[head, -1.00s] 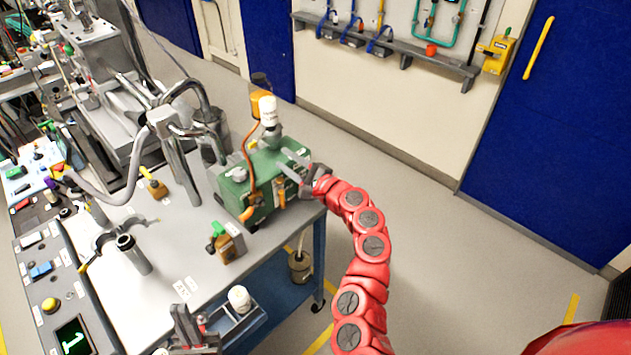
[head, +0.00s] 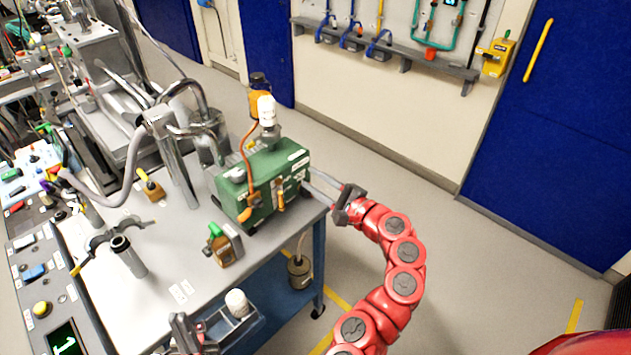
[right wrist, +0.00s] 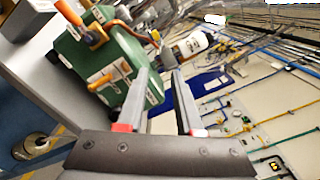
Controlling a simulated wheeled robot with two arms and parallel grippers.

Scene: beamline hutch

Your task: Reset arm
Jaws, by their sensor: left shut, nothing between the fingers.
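My right gripper (head: 314,180) is at the right side of a green pump-like box (head: 262,185) on the grey table. Its fingers point left toward the box. My left gripper (head: 190,335) is at the bottom of the head view, shut and empty, beside a tray with a white-capped jar (head: 238,303).
A metal canister (head: 299,270) stands below. Open floor (head: 420,195) lies right of the table, toward the wall and blue door (head: 560,150).

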